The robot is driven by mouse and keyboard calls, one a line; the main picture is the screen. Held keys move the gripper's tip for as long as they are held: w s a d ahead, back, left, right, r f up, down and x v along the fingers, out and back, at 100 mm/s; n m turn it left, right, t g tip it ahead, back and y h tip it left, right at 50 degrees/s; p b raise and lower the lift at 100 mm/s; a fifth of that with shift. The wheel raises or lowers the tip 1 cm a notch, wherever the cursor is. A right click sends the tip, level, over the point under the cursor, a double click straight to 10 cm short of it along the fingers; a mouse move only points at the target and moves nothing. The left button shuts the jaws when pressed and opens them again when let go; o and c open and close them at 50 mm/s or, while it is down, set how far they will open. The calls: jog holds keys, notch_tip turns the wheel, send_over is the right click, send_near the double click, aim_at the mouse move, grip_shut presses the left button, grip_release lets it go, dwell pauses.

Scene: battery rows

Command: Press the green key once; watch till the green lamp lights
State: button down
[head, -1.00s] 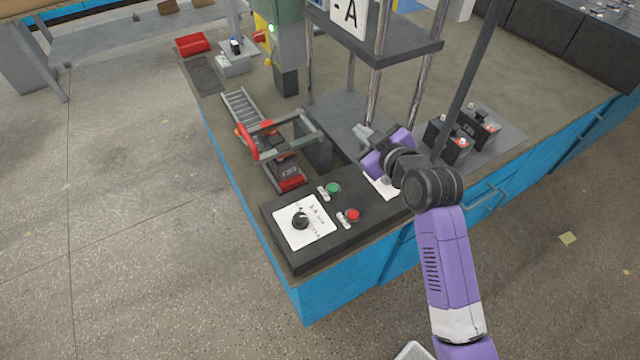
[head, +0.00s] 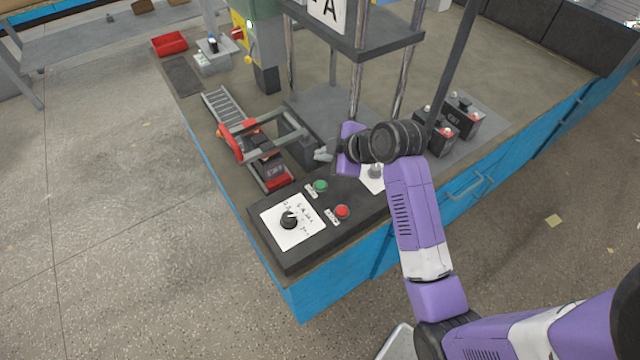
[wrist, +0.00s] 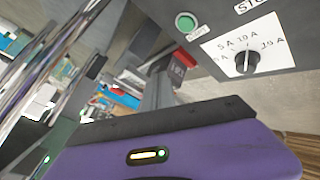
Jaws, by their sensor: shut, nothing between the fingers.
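The green key (head: 320,186) is a round button on the black control panel (head: 300,254); it also shows in the wrist view (wrist: 186,22) beside a small label. My gripper (head: 322,154) is shut and empty, just behind the green key in the head view and apart from it. The key looks unpressed. A small bright green light (head: 249,24) glows on the green machine housing (head: 262,45) at the back; I cannot tell whether it is the task's lamp.
A red key (head: 342,211) and a black dial (head: 288,221) on a white card share the panel. Two batteries (head: 463,116) stand at the right, below the shelf post.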

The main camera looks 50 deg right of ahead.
jog(key=b, duration=0.7)
send_over(323, 187)
notch_tip(323, 187, down, 8)
jog(key=shift+r, duration=0.1)
jog(key=shift+f, duration=0.45)
jog(key=shift+f+b, duration=0.1)
jog(key=shift+b, duration=0.2)
dwell(1.0)
jog(key=shift+f, duration=0.3)
jog(key=shift+f, duration=0.45)
dwell(0.9)
jog(key=shift+r, duration=0.15)
jog(key=shift+r+p, duration=0.6)
jog(key=shift+r, duration=0.1)
jog(key=shift+r+p, duration=2.3)
jog(key=shift+r, duration=0.2)
